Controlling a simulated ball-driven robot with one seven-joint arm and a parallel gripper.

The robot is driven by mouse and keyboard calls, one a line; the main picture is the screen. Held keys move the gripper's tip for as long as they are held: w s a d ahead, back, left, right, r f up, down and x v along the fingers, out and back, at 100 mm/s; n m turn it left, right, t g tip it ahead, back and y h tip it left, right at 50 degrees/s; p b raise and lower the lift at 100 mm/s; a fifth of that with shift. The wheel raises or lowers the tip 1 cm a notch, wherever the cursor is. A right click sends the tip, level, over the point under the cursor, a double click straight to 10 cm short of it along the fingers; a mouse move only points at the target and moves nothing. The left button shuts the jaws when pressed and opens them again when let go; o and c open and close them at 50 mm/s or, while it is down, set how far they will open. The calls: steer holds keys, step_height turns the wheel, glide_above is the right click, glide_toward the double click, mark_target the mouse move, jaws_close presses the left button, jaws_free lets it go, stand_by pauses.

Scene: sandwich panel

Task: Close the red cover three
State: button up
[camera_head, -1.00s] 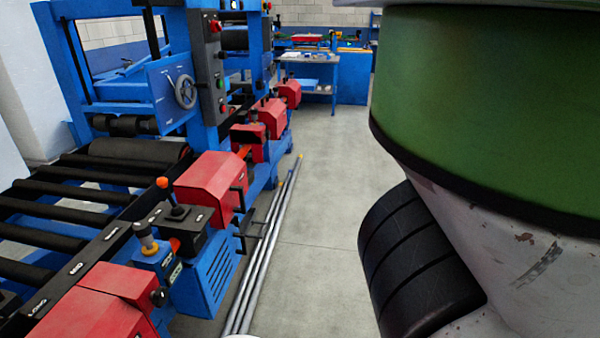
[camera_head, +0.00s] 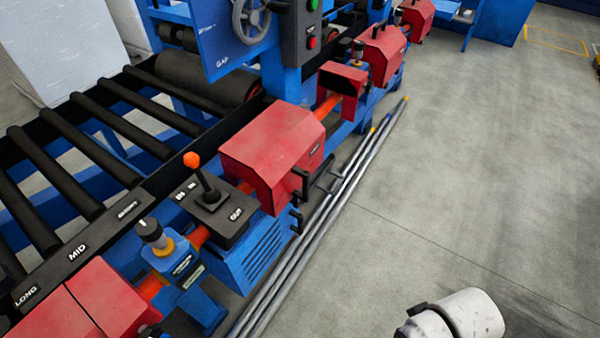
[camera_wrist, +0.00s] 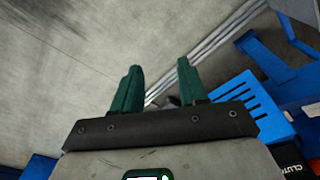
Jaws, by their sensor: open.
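A row of red covers runs along the front of the blue machine in the head view; I see no number on any of them. A red cover (camera_head: 345,76) in the middle of the row is tilted up, with a dark opening under its front. A larger red cover (camera_head: 270,150) nearer me sits down, with a black handle on its side. Another red cover (camera_head: 384,52) beyond looks down. My gripper (camera_wrist: 158,66) shows in the wrist view with its green fingers apart and nothing between them. It points over the floor beside the machine and touches no cover.
A lever with an orange knob (camera_head: 191,160) and a black dial (camera_head: 150,230) stand between the near covers. Long metal pipes (camera_head: 330,205) lie on the floor along the machine.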

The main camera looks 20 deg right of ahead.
steer(key=shift+d, duration=0.4)
steer(key=shift+c, duration=0.4)
